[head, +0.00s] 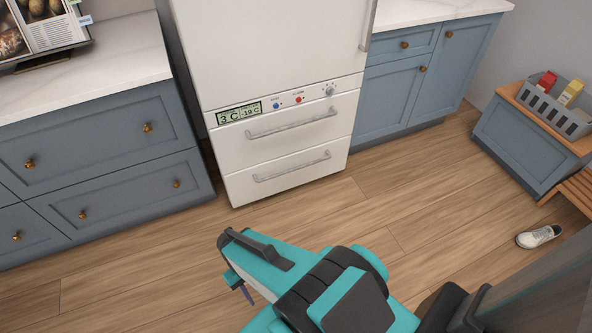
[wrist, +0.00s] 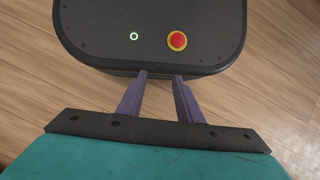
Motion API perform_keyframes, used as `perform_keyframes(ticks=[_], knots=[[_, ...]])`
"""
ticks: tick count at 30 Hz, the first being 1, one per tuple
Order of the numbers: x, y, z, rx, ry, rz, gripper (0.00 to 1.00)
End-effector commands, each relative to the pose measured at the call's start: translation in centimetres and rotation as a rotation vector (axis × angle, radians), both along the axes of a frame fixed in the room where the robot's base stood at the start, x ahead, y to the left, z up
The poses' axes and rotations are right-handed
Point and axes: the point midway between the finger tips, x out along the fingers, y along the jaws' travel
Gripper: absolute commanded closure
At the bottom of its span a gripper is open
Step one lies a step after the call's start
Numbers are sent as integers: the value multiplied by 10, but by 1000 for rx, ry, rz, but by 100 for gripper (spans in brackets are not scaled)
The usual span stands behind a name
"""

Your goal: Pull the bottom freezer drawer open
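The white fridge-freezer (head: 270,45) stands at the centre of the head view. The bottom freezer drawer (head: 290,188) is its lowest front panel, shut and flush with the drawer above. Its grey bar handle (head: 292,168) runs across the upper part of the panel. My gripper (head: 246,293) is low in the head view, over the floor and well apart from the drawer, pointing down. In the wrist view its two purple fingers (wrist: 161,77) are apart with nothing between them. The drawer is not in the wrist view.
An upper freezer drawer (head: 295,140) with a similar handle (head: 292,124) sits under a control panel (head: 240,112). Blue cabinets (head: 100,150) flank the fridge. A bench (head: 520,140) with a grey basket (head: 555,108) and a shoe (head: 538,237) are at right. The wood floor (head: 130,260) before the fridge is clear.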

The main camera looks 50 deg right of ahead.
Motion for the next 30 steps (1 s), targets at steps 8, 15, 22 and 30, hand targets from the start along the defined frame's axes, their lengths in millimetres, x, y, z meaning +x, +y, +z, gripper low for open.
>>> perform_keyframes(ticks=[8, 15, 22, 30], knots=[[44, 0, -37, 153, -55, -217, 68], [94, -16, -59, 298, -145, -430, 68], [145, -50, -74, 423, -256, -630, 68], [201, -115, -84, 550, -419, -857, 68]])
